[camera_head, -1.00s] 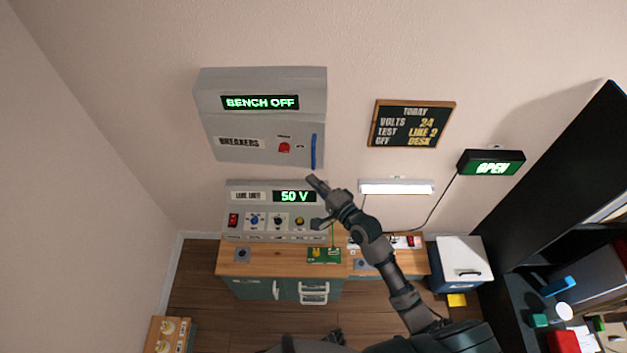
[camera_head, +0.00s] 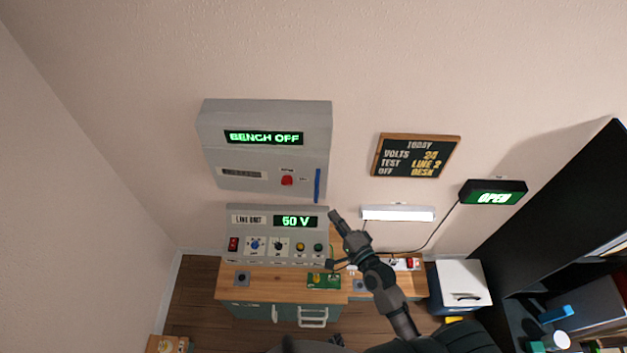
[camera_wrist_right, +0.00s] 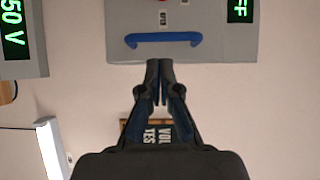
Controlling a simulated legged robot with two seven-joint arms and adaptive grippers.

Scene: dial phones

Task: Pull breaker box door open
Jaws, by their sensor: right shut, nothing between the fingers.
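The grey breaker box (camera_head: 265,120) is on the wall with its door closed. Its display reads BENCH OFF, and a red knob (camera_head: 287,180) sits on its lower face. The blue door handle (camera_head: 317,185) is a vertical bar at the door's right edge. In the right wrist view the blue handle (camera_wrist_right: 163,40) lies just beyond the fingertips. My right gripper (camera_head: 334,214) is just below and to the right of the handle. In the wrist view the right gripper (camera_wrist_right: 159,64) has its fingers together, empty, with a small gap to the handle. My left gripper is not visible.
Below the box a line unit (camera_head: 277,247) reading 50 V stands on the wooden bench (camera_head: 285,285). A black shelf (camera_head: 560,220) stands far right.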

